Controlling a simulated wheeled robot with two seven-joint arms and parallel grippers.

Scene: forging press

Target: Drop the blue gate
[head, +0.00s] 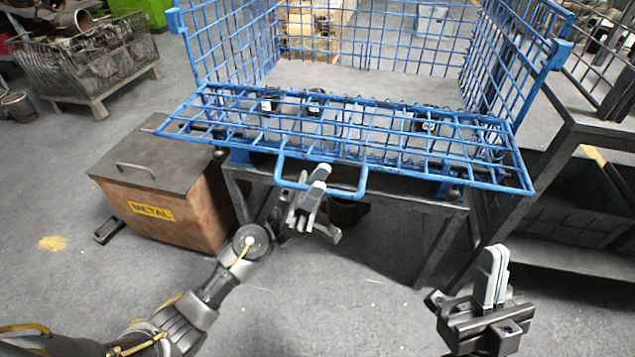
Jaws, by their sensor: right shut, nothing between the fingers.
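The blue gate (385,150) is the wire-mesh front panel of a blue mesh cage (215,40). It is folded outward and lies tilted or nearly flat towards me, with a U-shaped handle (362,185) on its near edge. My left gripper (312,187) is at the handle, overlapping its bar in the picture. I cannot tell whether its fingers touch or enclose the bar. My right gripper (493,275) is shut and empty, low at the right, apart from the gate.
The cage stands on a grey metal table (420,205). A brown METAL box (165,195) is on the floor at left. A dark metal rack (590,130) stands at right. A scrap basket (90,65) is at back left. Floor between my arms is clear.

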